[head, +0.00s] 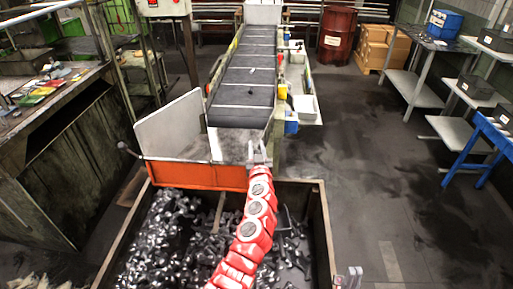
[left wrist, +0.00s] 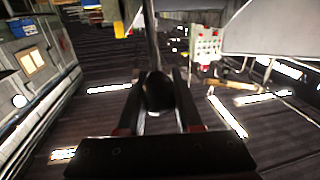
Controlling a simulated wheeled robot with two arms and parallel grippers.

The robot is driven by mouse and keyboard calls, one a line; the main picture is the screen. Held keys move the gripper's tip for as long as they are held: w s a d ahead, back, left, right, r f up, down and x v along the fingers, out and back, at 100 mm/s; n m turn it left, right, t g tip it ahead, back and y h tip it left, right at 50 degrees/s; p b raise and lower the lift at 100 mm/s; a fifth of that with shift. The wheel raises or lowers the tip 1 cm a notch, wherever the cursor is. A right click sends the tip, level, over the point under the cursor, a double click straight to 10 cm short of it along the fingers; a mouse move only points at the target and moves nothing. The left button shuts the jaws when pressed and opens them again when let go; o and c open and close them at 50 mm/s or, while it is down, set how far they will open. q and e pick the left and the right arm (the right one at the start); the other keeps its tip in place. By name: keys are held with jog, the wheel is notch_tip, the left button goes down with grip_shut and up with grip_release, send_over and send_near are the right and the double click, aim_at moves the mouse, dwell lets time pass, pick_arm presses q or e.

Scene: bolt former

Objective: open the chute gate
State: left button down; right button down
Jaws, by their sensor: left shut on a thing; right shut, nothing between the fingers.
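The chute (head: 185,138) has pale walls and stands at the near end of the conveyor. An orange plate (head: 196,175) spans its front, above the bin. My left gripper (head: 259,152), on the red arm, is at the chute's front right corner. In the left wrist view its fingers are shut on a black rounded knob (left wrist: 158,92); a rod shows beyond it. In the head view the gripper hides what it holds. A short lever with a dark end (head: 124,147) sticks out at the chute's left. My right gripper (head: 347,277) is shut and empty at the bottom edge.
A bin (head: 322,215) full of dark metal parts stands below the chute. The conveyor (head: 246,75) runs away behind it. A workbench (head: 60,95) is at the left. The floor at the right is clear up to the blue-legged table (head: 492,140).

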pick_arm(q)
jog(key=w+g, duration=0.7)
jog(key=shift+w+m+h+p, duration=0.35)
jog(key=shift+m+h, duration=0.05)
dwell(0.5)
dwell(0.4)
